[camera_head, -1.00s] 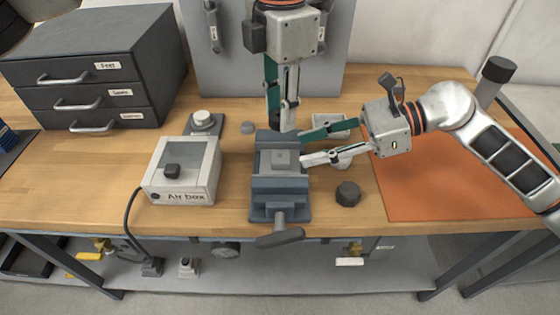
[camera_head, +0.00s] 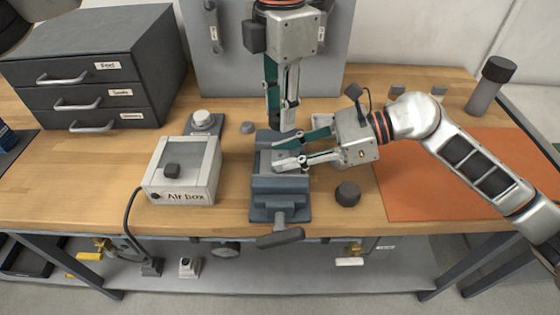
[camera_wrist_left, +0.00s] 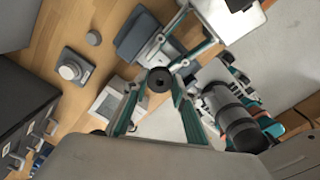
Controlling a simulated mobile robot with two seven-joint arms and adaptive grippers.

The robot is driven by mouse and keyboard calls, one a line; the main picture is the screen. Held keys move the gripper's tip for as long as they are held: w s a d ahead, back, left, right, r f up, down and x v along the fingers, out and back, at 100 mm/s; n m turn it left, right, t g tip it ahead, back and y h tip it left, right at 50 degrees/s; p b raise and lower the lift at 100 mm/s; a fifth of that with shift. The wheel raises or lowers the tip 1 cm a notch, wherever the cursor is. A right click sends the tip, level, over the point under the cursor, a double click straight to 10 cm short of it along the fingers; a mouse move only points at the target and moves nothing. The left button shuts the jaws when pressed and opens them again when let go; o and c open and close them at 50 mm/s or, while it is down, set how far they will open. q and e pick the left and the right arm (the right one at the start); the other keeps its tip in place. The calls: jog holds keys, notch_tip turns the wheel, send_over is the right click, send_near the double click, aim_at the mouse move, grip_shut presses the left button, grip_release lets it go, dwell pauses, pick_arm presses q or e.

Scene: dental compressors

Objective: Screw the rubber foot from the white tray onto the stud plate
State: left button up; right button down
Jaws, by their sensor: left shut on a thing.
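The rubber foot (camera_wrist_left: 159,80) shows in the left wrist view as a black disc with a centre hole, held between the fingertips of my left gripper (camera_wrist_left: 154,92). In the head view my left gripper (camera_head: 282,126) points down over the back of the blue-grey vise (camera_head: 284,184); the foot is hard to make out there. My right gripper (camera_head: 277,156) reaches in from the right over the vise jaws, its fingers apart around the stud plate's place. The stud plate is largely hidden by these fingers. The white tray (camera_head: 320,120) is partly hidden behind the right gripper.
The Air box (camera_head: 182,172) stands left of the vise. A dark round knob (camera_head: 347,193) lies to its right, and a grey disc (camera_head: 247,127) behind left. An orange mat (camera_head: 410,190) covers the right side under my right arm. A drawer cabinet (camera_head: 95,70) stands back left.

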pick_arm(q)
send_over(280, 156)
jog(key=shift+f, duration=2.5)
jog(key=shift+f, duration=0.85)
jog(key=shift+f, duration=0.4)
